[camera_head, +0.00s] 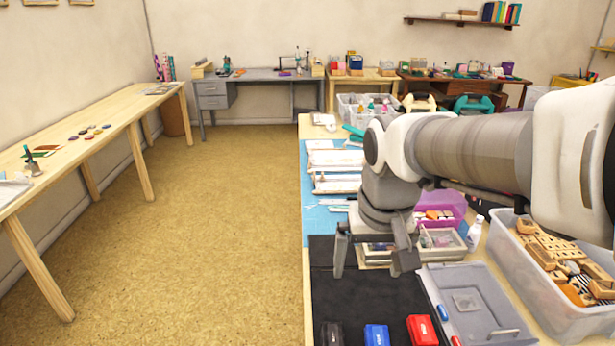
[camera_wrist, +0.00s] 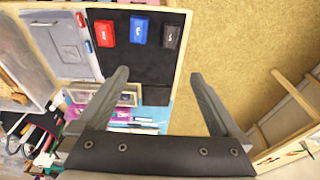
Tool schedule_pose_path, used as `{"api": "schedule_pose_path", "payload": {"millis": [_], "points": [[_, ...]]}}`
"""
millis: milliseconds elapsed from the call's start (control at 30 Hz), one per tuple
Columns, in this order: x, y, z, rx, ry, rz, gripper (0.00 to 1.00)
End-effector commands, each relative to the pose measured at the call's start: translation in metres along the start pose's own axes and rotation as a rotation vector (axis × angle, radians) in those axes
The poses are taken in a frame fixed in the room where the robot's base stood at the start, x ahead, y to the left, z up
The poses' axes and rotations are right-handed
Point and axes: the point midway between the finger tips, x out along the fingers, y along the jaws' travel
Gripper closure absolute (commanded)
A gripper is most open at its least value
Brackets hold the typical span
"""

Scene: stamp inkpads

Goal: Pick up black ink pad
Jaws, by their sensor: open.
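The black ink pad (camera_head: 331,335) lies on a black mat (camera_head: 350,290) near the bottom edge of the head view. The wrist view shows the black ink pad (camera_wrist: 172,37) at the right end of a row. A blue ink pad (camera_head: 377,335) and a red ink pad (camera_head: 421,330) lie beside it, to its right in the head view. My gripper (camera_head: 372,262) is open and empty, above the far part of the mat and apart from the pads. In the wrist view, my gripper's fingers (camera_wrist: 162,88) are spread wide.
A grey lidded case (camera_head: 475,300) lies right of the mat with small red and blue items. A clear bin of wooden stamps (camera_head: 560,270) stands further right. A purple tray (camera_head: 440,207) and white bottle (camera_head: 474,233) are behind. Open floor (camera_head: 220,230) lies left of the table.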

Motion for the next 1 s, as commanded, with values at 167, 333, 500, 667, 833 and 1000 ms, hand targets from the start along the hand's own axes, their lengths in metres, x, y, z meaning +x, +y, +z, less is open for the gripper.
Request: {"api": "schedule_pose_path", "payload": {"millis": [167,333,500,667,833,1000], "points": [[0.065,-0.017,-0.022,0.005,-0.106,0.004,0.00],[0.106,-0.029,-0.036,0.012,-0.175,0.008,0.00],[0.124,-0.034,-0.042,0.015,-0.206,0.010,0.00],[0.144,-0.035,-0.038,0.015,-0.214,0.011,0.00],[0.181,-0.034,-0.030,0.015,-0.213,0.011,0.00],[0.216,-0.034,-0.022,0.015,-0.212,0.011,0.00]]}}
